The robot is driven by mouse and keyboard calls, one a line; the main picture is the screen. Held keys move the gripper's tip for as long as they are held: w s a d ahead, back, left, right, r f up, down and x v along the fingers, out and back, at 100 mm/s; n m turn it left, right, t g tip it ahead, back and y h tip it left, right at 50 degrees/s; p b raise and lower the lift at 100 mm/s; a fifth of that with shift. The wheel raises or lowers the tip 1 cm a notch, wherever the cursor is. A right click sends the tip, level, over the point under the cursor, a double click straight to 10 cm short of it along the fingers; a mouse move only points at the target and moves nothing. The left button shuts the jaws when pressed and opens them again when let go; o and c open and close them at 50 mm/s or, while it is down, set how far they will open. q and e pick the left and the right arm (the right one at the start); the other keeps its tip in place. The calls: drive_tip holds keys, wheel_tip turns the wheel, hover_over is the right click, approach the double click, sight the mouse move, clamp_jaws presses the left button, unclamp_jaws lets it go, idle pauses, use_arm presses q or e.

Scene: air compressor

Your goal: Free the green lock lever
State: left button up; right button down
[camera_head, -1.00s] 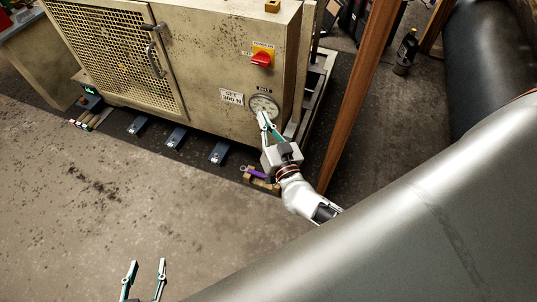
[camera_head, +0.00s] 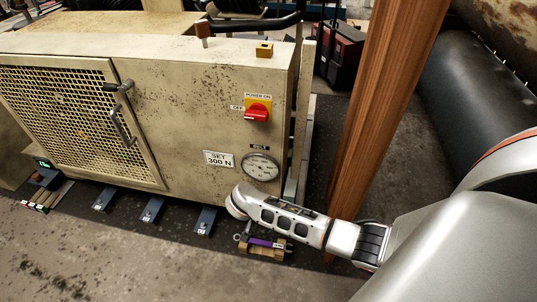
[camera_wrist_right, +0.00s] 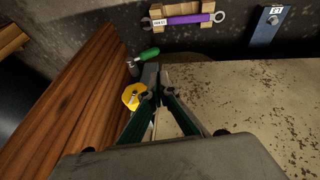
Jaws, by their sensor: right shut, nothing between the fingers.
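The green lever (camera_wrist_right: 150,53) shows in the right wrist view, with a grey metal piece at its left end. It lies just beyond the tips of my right gripper (camera_wrist_right: 151,76). The fingers are shut with nothing between them. I cannot tell whether the tips touch the lever. A yellow part (camera_wrist_right: 131,96) sits just left of the fingers. In the head view, my right arm crosses low in front of the cabinet's right corner; its gripper and the green lever cannot be made out there. My left gripper is out of view.
The beige cabinet (camera_head: 180,150) carries a red switch (camera_head: 257,111) and a belt gauge (camera_head: 261,167). A wooden post (camera_head: 375,110) stands right of it, close to the gripper. A purple-handled wrench (camera_head: 266,242) lies on a wooden holder.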

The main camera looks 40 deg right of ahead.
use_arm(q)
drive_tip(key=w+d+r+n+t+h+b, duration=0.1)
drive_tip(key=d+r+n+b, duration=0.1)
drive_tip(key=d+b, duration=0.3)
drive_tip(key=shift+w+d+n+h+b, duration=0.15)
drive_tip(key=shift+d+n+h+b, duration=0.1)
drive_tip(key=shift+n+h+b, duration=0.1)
use_arm(e)
drive_tip(key=s+x, duration=0.1)
drive_tip(key=x, duration=1.1)
drive_tip(key=shift+s+d+f, duration=0.25)
drive_tip(key=shift+d+f, duration=0.1)
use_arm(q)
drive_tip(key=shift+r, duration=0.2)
